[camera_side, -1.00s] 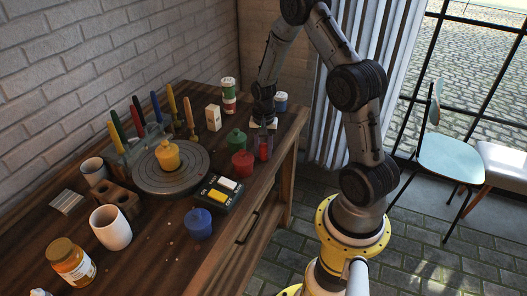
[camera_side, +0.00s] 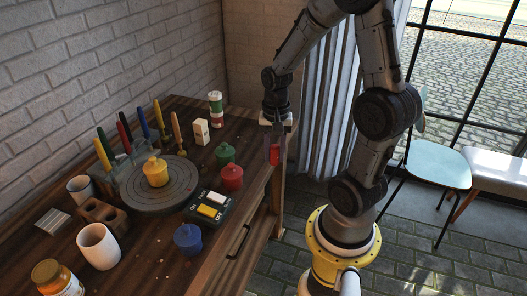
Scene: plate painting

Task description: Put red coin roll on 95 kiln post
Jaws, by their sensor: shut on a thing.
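My gripper (camera_side: 273,145) is at the right edge of the workbench, pointing down, with its fingers shut on the red coin roll (camera_side: 274,155). The roll is upright between the fingertips, and their sides hide part of it. It seems to be held above the bench edge; its exact height is hard to tell. A small white upright block (camera_side: 201,132) with a faint mark stands at the back of the bench, left of my gripper. It may be the 95 kiln post, but I cannot read a number.
Green (camera_side: 225,155), red (camera_side: 232,178) and blue (camera_side: 188,239) lidded pots stand near a switch box (camera_side: 208,208).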

